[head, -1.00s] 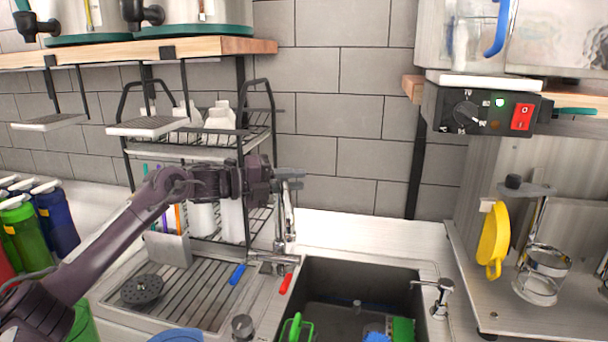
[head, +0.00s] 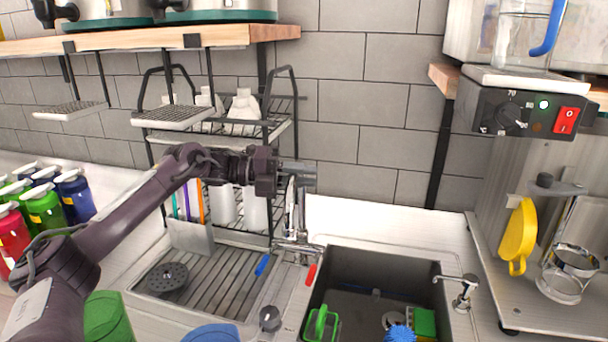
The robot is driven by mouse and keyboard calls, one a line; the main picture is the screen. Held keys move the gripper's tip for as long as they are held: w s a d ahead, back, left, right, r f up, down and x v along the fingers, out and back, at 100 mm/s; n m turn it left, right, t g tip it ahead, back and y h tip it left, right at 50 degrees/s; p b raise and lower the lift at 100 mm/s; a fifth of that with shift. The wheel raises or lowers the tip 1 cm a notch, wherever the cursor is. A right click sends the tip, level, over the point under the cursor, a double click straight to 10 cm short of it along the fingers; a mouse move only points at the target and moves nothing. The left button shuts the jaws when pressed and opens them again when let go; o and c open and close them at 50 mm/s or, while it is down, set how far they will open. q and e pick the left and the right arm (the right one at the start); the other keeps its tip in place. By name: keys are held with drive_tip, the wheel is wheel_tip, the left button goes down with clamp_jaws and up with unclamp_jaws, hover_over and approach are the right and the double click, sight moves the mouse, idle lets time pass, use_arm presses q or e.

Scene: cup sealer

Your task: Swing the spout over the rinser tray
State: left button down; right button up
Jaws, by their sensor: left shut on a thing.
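The metal faucet (head: 291,247) stands behind the sink's left edge, with a blue handle (head: 263,265) and a red handle (head: 311,275). My left gripper (head: 300,174) is shut at the upper part of its upright spout (head: 291,212). The gripper hides the top of the spout, so I cannot tell exactly which way it points. The ribbed rinser tray (head: 222,286) lies left of the faucet, with a round dark perforated rinser head (head: 167,278) on its left part. My right gripper is out of view.
A black wire rack (head: 275,125) with white bottles stands behind my left arm. The dark sink (head: 350,265) holds a green-handled item and a blue scrubber (head: 399,333). Coloured bottles (head: 46,207) stand at the left. A soap dispenser (head: 462,292) is right of the sink.

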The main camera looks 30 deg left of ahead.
use_arm(q)
drive_tip(key=c, duration=1.3)
unclamp_jaws()
drive_tip(key=shift+b+v, duration=1.15)
drive_tip(key=shift+v, duration=2.8)
drive_tip(key=shift+w, duration=0.1)
